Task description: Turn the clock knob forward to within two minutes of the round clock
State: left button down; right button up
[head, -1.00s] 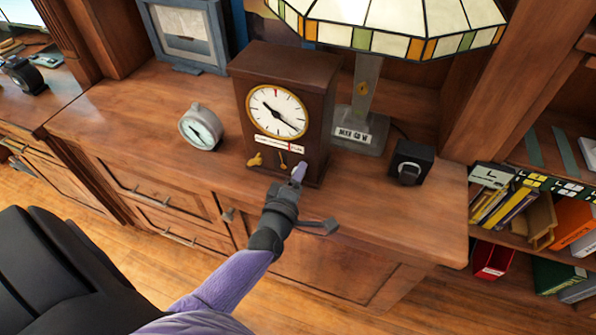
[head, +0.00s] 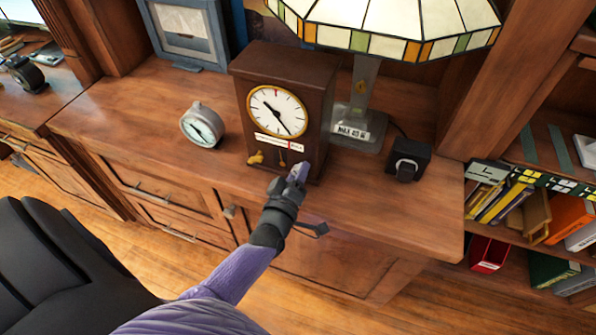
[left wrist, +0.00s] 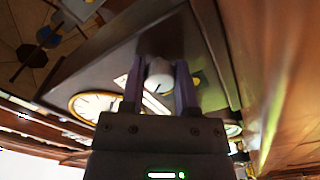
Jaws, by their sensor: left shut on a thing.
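The dark wooden box clock (head: 316,104) stands on the cabinet top; its white gold-rimmed dial (head: 277,111) has one hand pointing upper left and one lower right. My left gripper (head: 300,170) is at the lower right of its front. In the left wrist view its fingers are shut on a pale round knob (left wrist: 158,74) with a dark mark; the head view hides this knob. The dial edge (left wrist: 93,106) shows there too. The small silver round clock (head: 202,126) stands left of the box clock, its pale face too small to read. My right gripper is out of view.
A brass knob (head: 256,158) sits at the box clock's lower left. A stained-glass lamp (head: 390,28) stands behind it, and a black box with a dial (head: 408,160) to its right. A framed picture (head: 185,35) stands behind the round clock. The cabinet top's front left is clear.

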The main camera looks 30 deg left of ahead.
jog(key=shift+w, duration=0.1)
pick_arm(q)
jog(key=shift+c, duration=1.8)
grip_release()
jog(key=p+v, duration=0.2)
jog(key=v, duration=0.8)
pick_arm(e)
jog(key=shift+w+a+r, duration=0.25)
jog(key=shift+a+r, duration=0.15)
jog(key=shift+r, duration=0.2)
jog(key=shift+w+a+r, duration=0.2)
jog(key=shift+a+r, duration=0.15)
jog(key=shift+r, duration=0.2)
pick_arm(q)
jog(key=shift+a, duration=0.1)
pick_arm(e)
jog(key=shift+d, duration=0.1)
